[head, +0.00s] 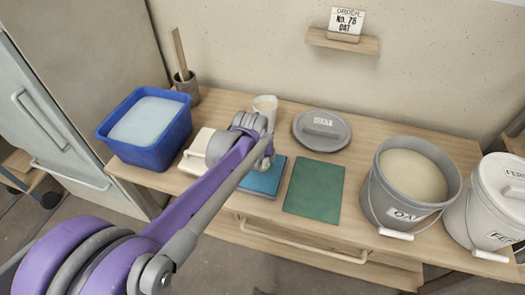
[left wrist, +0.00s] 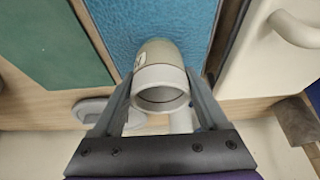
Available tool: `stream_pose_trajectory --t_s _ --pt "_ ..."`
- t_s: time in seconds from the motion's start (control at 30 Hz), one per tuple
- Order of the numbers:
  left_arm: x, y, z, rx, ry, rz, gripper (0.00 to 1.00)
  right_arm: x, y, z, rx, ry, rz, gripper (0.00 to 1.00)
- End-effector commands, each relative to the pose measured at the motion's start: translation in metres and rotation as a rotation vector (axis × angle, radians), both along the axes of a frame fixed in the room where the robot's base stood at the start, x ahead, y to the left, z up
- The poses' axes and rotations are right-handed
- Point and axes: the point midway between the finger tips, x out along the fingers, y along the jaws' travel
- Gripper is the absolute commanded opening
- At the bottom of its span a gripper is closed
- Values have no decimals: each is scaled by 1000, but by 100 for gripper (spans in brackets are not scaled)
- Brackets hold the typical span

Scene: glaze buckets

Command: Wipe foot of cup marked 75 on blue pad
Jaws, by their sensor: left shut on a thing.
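My left gripper (head: 248,150) is over the far part of the blue pad (head: 264,182). In the left wrist view, its two fingers (left wrist: 163,100) are shut on a cup (left wrist: 157,53) with an olive-grey body and a pale round rim facing the camera. A small white mark shows on its side, too small to read. The cup lies in front of the blue pad (left wrist: 188,18) there; I cannot tell if they touch. In the head view my arm hides the held cup. My right gripper is not in view.
A blue tub (head: 160,155) and cream handled piece (head: 195,155) stand left of the pad. A pale cup (head: 265,106) stands behind it. Right are a green mat (head: 314,190), grey OAT lid (head: 321,131), OAT bucket (head: 395,205) and white bucket (head: 480,225). An order card (head: 346,21) reads No. 75 OAT.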

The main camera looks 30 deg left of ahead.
Motion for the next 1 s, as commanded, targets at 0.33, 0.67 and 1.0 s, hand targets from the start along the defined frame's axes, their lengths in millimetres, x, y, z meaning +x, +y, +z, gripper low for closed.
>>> stream_pose_trajectory --t_s 0.33,0.67,1.0 --pt "-28 -7 1 0 -1 0 10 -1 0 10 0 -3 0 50" --pt "-46 -11 1 0 0 0 10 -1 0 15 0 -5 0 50" --pt "-26 -6 0 0 0 0 10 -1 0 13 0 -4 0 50"
